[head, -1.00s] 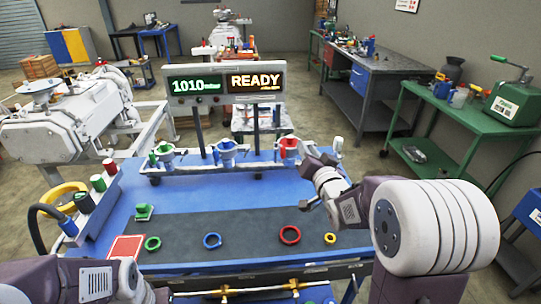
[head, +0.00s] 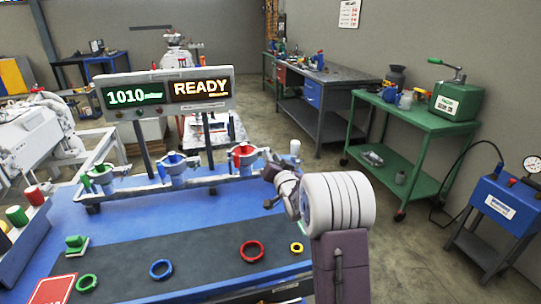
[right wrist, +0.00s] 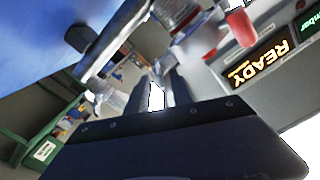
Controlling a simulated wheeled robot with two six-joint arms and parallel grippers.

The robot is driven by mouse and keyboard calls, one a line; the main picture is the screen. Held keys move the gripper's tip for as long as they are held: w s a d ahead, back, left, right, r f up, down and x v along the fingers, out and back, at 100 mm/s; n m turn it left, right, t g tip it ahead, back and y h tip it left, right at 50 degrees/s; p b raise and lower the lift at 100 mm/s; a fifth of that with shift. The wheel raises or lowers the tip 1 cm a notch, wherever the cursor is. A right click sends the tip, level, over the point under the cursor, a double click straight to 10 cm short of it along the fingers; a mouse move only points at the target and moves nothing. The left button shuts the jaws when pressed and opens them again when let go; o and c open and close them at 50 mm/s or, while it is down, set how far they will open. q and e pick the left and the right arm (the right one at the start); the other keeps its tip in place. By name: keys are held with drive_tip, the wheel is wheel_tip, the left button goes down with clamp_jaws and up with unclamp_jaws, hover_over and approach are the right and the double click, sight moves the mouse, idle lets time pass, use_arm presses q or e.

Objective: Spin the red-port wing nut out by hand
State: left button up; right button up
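The red port (head: 243,157) is at the right end of a row of three ports on the rail at the back of the blue bench. A red part and metal fitting are on top of it; the wing nut is too small to make out. My right gripper (head: 268,188) is just right of and in front of the red port, apart from it. In the right wrist view its dark fingers (right wrist: 158,95) stand apart with nothing between them. A red handle-like part (right wrist: 241,28) shows beyond them to the upper right. My left gripper is out of view.
The blue (head: 174,166) and green (head: 101,177) ports stand left of the red one. A display (head: 168,92) reading 1010 and READY stands behind.

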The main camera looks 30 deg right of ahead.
drive_tip(key=shift+w+d, duration=0.15)
drive_tip(key=shift+w, duration=0.5)
clamp_jaws()
drive_tip(key=shift+a+f+n+b, duration=0.1)
drive_tip(key=shift+a+n+b, duration=0.05)
drive_tip(key=shift+n+b, duration=3.5)
drive_tip(key=shift+a+f+n+b, duration=0.1)
drive_tip(key=shift+a+n+b, duration=0.1)
drive_tip(key=shift+n+b, duration=3.35)
drive_tip(key=shift+a+n+b, duration=0.15)
drive_tip(key=shift+n+b, duration=1.9)
drive_tip(key=shift+n, duration=3.15)
drive_tip(key=shift+r, duration=0.1)
